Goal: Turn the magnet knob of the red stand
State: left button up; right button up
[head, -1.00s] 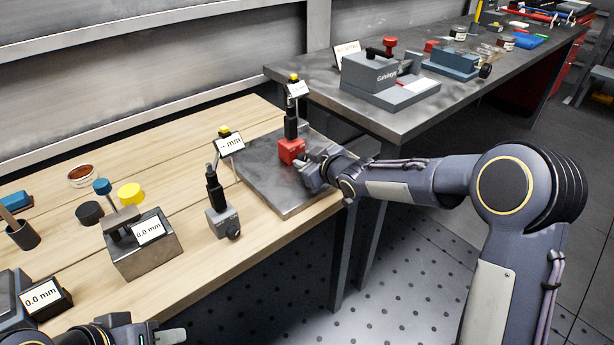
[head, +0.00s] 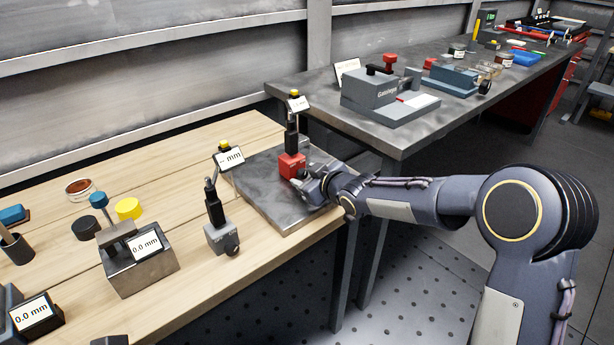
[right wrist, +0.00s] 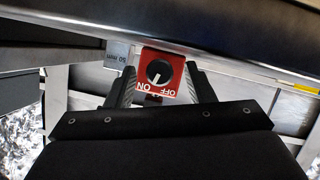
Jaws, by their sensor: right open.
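The red stand (head: 291,165) has a red magnet base and a dark post with a yellow-topped gauge (head: 298,103). It stands upright on the grey metal plate (head: 262,190). My right gripper (head: 308,183) is beside the base, on its front-right side. In the right wrist view the red base (right wrist: 177,64) faces the camera with its round black magnet knob (right wrist: 158,72). The open fingers (right wrist: 162,86) flank the base in that view. Whether they touch it is unclear. My left gripper is out of view.
A grey stand (head: 221,236) with its own gauge stands left of the plate on the wooden bench. A metal block with a 0.0 mm display (head: 140,268) is farther left. A grey instrument (head: 375,88) sits on the dark bench behind.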

jog(key=v, duration=0.7)
jog(key=shift+s+d, duration=0.1)
jog(key=shift+s, duration=0.2)
